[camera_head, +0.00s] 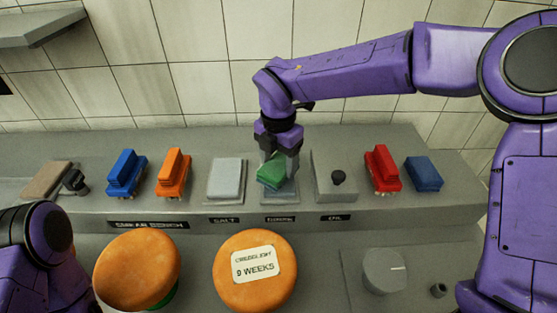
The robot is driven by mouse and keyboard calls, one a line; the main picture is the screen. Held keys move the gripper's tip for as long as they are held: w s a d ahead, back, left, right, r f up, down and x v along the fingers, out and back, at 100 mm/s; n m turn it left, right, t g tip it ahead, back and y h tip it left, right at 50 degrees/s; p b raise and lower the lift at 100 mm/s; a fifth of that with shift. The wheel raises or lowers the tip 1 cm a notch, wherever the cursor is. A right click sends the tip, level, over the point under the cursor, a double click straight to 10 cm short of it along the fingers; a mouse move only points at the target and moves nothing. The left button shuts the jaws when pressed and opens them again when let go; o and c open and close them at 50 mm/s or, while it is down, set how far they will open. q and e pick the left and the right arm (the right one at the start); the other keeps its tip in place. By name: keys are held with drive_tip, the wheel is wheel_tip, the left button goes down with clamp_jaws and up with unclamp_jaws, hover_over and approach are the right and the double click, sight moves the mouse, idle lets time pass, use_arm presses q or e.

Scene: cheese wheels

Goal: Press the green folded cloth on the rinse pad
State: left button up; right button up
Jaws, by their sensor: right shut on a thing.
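The green folded cloth (271,174) is at the middle of the raised bench, held tilted in my right gripper (275,163). The gripper points down from above and is shut on the cloth. The rinse pad (281,198) is a grey pad directly beneath, partly hidden by the cloth and gripper. I cannot tell whether the cloth touches the pad. My left arm (45,250) shows at the lower left, and its gripper is out of view.
Blue (124,172) and orange (174,175) brushes and a salt pad (227,180) stand left of the cloth. An oil block (335,178), red brush (382,168) and blue folded cloth (423,173) stand right. Two orange cheese wheels (140,268) (254,291) sit in front.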

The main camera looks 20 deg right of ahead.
idle(0.3)
wheel_tip(320, 180, up, 7)
drive_tip(key=p, duration=0.5)
idle(0.5)
